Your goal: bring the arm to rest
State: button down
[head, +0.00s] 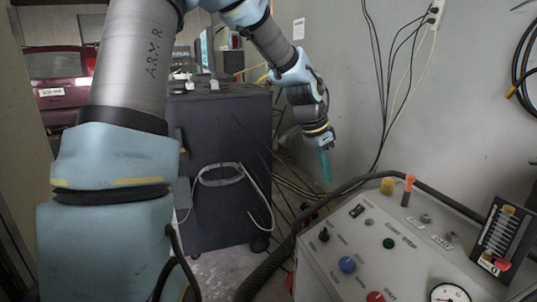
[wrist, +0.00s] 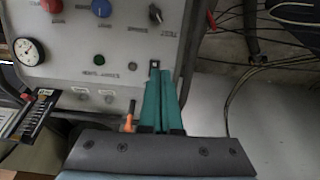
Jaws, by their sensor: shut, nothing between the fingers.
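My gripper (head: 325,166) hangs from my bent arm in the head view, its teal fingers pointing down. It is in the air beyond the far edge of the grey control panel (head: 345,229), apart from it as far as I can tell. In the wrist view, the teal fingers of my gripper (wrist: 164,76) lie side by side, closed and empty. They overlap the picture of the control panel (wrist: 65,73) there. The larger links of my arm cover the left part of the head view.
The panel carries a blue knob (head: 347,264), a red knob (head: 375,297), an orange-tipped lever (head: 408,187), a gauge (head: 450,294) and a black slider box (head: 501,238). A dark cabinet (head: 225,135) stands behind my arm. Cables (head: 385,90) hang down the right wall.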

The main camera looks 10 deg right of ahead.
jog(key=s+a+f+n+y, duration=0.1)
jog(key=s+a+n, duration=0.2)
jog(key=a, duration=0.7)
jog(key=s+a+f+n+y, duration=0.1)
jog(key=s+a+n, duration=0.2)
jog(key=a+n, duration=0.3)
jog(key=s+a+f+n+y, duration=0.1)
jog(key=a+n, duration=0.4)
jog(key=a, duration=0.9)
jog(key=shift+s+a+f+t+y, duration=0.2)
jog(key=shift+s+f+t+y, duration=0.25)
jog(key=shift+s, duration=0.75)
jog(key=shift+f, duration=0.1)
